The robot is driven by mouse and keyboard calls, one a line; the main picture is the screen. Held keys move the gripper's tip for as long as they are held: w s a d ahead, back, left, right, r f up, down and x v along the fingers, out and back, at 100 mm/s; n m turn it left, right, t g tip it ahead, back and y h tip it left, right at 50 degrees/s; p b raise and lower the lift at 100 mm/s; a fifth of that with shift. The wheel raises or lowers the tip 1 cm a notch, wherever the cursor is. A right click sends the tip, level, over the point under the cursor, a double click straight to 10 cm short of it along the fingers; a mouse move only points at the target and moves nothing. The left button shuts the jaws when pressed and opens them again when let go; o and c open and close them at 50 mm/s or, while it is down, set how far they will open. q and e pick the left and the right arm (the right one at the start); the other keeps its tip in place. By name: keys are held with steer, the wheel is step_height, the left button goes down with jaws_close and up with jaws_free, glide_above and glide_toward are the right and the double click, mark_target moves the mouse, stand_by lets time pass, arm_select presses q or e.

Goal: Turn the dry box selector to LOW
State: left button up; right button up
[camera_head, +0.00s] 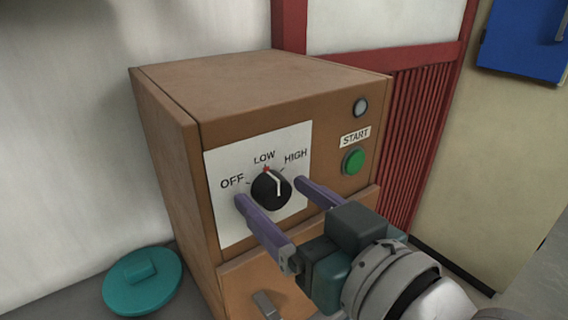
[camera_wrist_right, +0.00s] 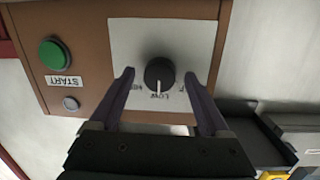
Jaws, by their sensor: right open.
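The dry box (camera_head: 240,85) is a brown cabinet with a white selector plate (camera_head: 226,226) marked OFF, LOW and HIGH. Its black knob (camera_head: 270,190) has a white pointer line. In the right wrist view the knob (camera_wrist_right: 159,73) appears upside down, its line pointing at the LOW label, and a small red mark shows by LOW in the head view. My right gripper (camera_head: 272,190) is open, its purple fingers on either side of the knob with visible gaps. In the wrist view the fingers partly cover the HIGH and OFF labels. My left gripper is out of view.
A green START button (camera_head: 353,161) and a round grey lamp (camera_head: 361,106) sit right of the plate. A metal handle (camera_head: 266,304) is on the lower front. A teal round lid (camera_head: 142,281) lies left of the box. A blue wall box (camera_head: 523,40) is far right.

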steer(key=v, duration=1)
steer(key=shift+b, duration=0.45)
